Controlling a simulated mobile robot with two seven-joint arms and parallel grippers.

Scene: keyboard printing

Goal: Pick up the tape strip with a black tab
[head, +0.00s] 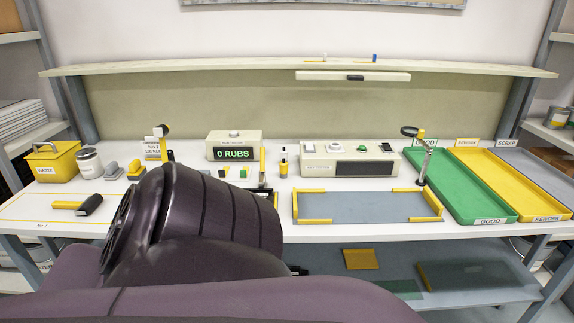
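I cannot make out a tape strip with a black tab for certain in the head view. A large dark purple arm of mine fills the lower left and middle, hiding part of the bench top and its front edge. A yellow-handled tool with a black end (78,204) lies on the bench at the left. A small black and yellow piece shows just right of the arm, partly hidden, and I cannot tell what it is. Neither gripper's fingers can be seen.
A yellow waste bin (53,161) and white jar (89,163) stand at the left. A counter box reads 0 RUBS (233,146). A grey mat with yellow corners (365,206) lies centre right. Green (446,160), yellow (512,182) and grey (545,172) trays lie at the right.

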